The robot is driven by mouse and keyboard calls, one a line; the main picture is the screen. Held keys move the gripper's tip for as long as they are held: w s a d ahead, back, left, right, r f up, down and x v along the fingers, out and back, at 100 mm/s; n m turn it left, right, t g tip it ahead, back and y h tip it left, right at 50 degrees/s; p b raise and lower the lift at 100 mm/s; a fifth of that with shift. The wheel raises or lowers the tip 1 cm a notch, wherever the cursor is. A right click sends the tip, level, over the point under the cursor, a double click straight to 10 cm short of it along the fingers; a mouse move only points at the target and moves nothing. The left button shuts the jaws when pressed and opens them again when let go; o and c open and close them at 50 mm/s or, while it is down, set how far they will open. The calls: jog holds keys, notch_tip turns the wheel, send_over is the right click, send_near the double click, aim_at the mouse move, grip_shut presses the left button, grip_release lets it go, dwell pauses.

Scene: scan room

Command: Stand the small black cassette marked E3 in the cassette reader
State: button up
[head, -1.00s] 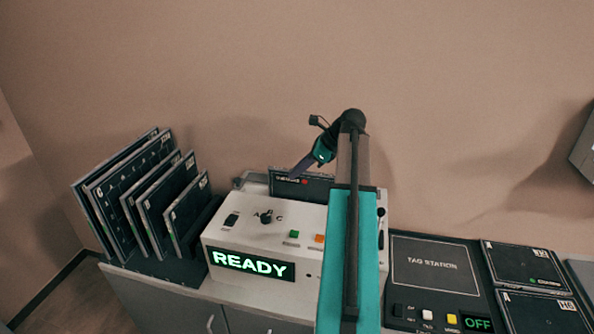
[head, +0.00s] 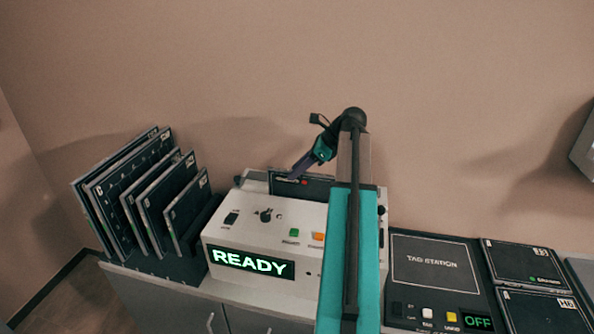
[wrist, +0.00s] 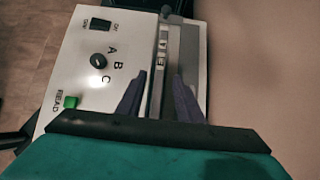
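The cassette reader (head: 225,238) is a white box with a green READY display. A black cassette (head: 318,188) stands upright in the slot at its back, with a small red mark on its upper edge. Its mark is too small to read for certain. In the wrist view, its thin top edge with a pale label (wrist: 163,47) runs between my fingers. My gripper (head: 293,178) is at the cassette's top edge. In the wrist view my gripper (wrist: 158,75) is open, with one finger on each side of the edge. My arm hides the reader's right part.
A rack (head: 150,267) with several larger upright cassettes stands left of the reader. The flat tag station (head: 430,262) lies on the right, its display OFF. Two flat black cassettes (head: 524,262) (head: 540,315) lie beyond it. The wall is close behind.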

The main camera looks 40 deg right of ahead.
jog(key=b+v, duration=0.2)
jog(key=v, duration=1.1)
jog(key=shift+s+d+r+b, duration=0.15)
jog(key=shift+s+r+b, duration=0.1)
jog(key=shift+b, duration=0.15)
dwell(0.4)
jog(key=shift+r+p, duration=1.7)
jog(key=shift+r, duration=1.25)
